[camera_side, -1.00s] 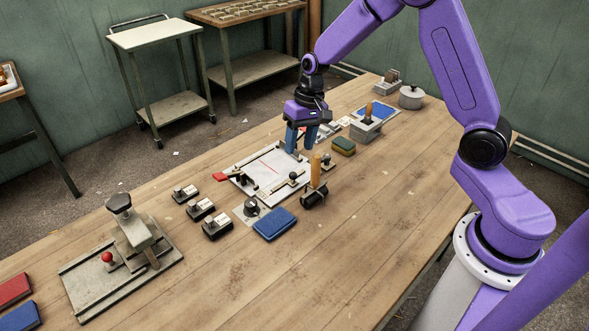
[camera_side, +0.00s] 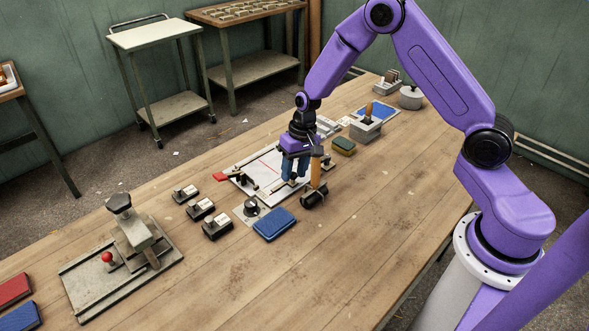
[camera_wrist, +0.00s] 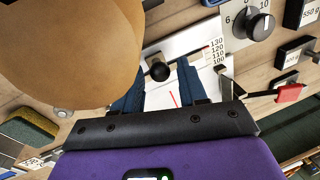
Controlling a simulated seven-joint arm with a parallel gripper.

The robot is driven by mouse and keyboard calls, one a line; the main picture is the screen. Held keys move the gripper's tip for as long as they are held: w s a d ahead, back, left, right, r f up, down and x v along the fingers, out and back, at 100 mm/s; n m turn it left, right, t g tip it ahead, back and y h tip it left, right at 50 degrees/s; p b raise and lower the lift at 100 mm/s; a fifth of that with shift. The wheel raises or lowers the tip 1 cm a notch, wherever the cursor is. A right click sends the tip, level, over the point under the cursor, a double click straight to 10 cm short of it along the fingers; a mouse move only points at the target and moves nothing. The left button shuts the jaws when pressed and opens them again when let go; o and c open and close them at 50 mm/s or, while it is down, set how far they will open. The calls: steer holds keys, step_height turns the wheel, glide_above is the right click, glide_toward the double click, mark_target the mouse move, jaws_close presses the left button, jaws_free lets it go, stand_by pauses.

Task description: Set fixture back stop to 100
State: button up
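The fixture is a white plate (camera_side: 250,181) with a red-tipped lever (camera_side: 221,176) at its left end. Its back stop is a bar with a round black knob (camera_wrist: 157,68). A printed scale (camera_wrist: 217,50) reading 130, 120, 110 and 100 lies right of the knob in the wrist view. Which mark the stop stands at I cannot tell. My gripper (camera_side: 290,176) is low over the plate, pointing down. In the wrist view its blue fingers (camera_wrist: 158,85) are apart, one on each side of the knob, with gaps visible. In the side view the fingers partly hide the knob.
A mallet with an upright wooden handle (camera_side: 316,172) stands close right of my gripper; its handle fills the wrist view's upper left. A dial (camera_side: 250,208), blue pad (camera_side: 274,224) and several black blocks (camera_side: 217,228) lie nearby.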

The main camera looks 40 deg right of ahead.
jaws_close()
steer(key=shift+w, duration=1.75)
steer(key=shift+o, duration=1.5)
jaws_free()
steer(key=d+r, duration=0.3)
steer(key=r, duration=1.4)
steer(key=shift+s+d, duration=0.15)
steer(key=shift+s, duration=0.2)
steer(key=shift+r, duration=0.1)
